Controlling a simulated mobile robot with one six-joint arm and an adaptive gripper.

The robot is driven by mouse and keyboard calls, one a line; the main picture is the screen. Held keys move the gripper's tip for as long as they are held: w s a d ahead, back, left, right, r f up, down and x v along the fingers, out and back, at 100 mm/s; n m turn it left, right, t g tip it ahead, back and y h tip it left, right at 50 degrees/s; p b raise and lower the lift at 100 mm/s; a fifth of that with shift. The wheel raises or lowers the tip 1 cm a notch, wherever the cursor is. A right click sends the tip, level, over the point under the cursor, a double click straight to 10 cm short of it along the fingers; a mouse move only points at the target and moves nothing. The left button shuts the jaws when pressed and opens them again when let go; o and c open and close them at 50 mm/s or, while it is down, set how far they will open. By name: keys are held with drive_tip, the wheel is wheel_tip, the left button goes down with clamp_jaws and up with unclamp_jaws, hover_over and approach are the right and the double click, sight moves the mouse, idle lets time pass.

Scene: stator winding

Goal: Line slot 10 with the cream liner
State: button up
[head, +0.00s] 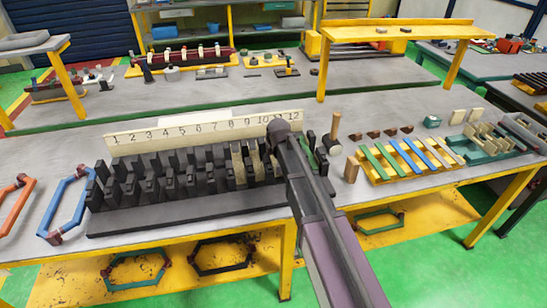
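The dark stator block (185,222) lies on the near bench, with upright teeth forming a row of slots. A cream board (150,138) behind it carries the numbers 1 to 12. Cream liners (239,168) show among the teeth towards the right, below about 8 to 10; which exact slots they occupy is hard to tell. My arm comes up from the bottom and ends over the right part of the block, near 10 to 12. My gripper (274,160) is mostly hidden by the arm and dark teeth, so its fingers and any held liner cannot be made out.
Right of my arm are a mallet (332,140), a wooden cylinder (351,169), and a yellow tray (378,179) of green, blue and pale strips. Small cream pieces (458,117) stand farther right. Blue (63,205) and orange (14,208) hexagonal coils lie left of the block.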

drive_tip(key=shift+f, duration=0.15)
drive_tip(key=o, duration=0.9)
drive_tip(key=shift+r+p, duration=0.85)
drive_tip(key=shift+r, duration=0.1)
idle(0.4)
wheel_tip(320, 180, up, 7)
drive_tip(key=p, duration=0.7)
drive_tip(key=shift+r, duration=0.15)
drive_tip(key=shift+f, duration=0.25)
idle(0.3)
wheel_tip(320, 180, down, 9)
drive_tip(key=b, duration=0.8)
drive_tip(key=shift+r+b, duration=0.15)
drive_tip(key=shift+b, duration=0.25)
